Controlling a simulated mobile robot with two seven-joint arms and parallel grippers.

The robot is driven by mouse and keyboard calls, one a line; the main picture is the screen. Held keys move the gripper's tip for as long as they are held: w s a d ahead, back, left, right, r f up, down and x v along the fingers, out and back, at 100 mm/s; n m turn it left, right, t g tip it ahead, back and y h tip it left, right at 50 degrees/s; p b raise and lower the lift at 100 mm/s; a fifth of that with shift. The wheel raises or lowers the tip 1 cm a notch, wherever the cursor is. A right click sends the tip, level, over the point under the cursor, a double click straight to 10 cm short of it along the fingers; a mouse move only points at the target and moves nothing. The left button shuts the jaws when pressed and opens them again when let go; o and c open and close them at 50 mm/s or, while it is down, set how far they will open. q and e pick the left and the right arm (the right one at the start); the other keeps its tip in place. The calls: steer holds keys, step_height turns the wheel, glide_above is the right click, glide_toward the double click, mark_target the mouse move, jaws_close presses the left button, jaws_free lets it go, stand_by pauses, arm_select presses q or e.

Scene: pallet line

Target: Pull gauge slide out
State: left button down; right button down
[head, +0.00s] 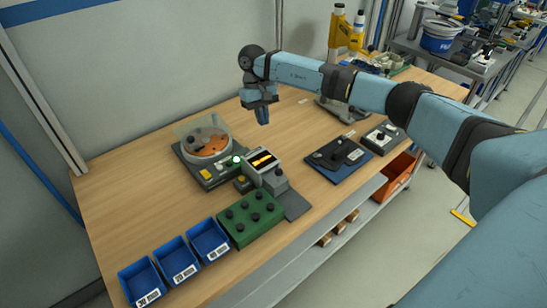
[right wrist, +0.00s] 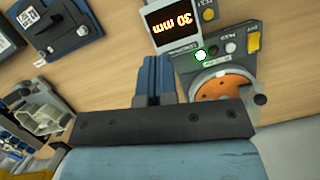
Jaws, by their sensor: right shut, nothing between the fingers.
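The gauge station has a lit display (head: 262,160), which reads 30 mm upside down in the right wrist view (right wrist: 172,25). A grey block with a dark knob (head: 279,173) sits beside the display above a dark flat plate; I cannot tell for sure which part is the slide. A round clear-walled bowl with an orange disc (head: 211,143) is at the station's left; the disc also shows in the right wrist view (right wrist: 222,88). My right gripper (head: 263,119) is shut and empty, raised above the table behind the station, touching nothing. My left gripper is out of view.
A green block with several black knobs (head: 250,217) stands in front of the station. Three blue bins (head: 174,262) line the front left. A blue plate with a black device (head: 338,158) lies to the right. Bare wood (head: 130,190) is clear at the left.

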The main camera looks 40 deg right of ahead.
steer(key=shift+f, duration=0.1)
steer(key=p, duration=0.3)
glide_toward(274, 175)
steer(key=shift+w+f, duration=0.4)
steer(key=shift+f, duration=0.4)
steer(key=shift+s+a+f+p, duration=0.1)
steer(key=shift+s+f+p, duration=0.05)
steer(key=shift+s+p, duration=0.9)
steer(key=shift+s+f, duration=0.15)
steer(key=shift+s, duration=0.55)
steer(key=shift+f, duration=0.1)
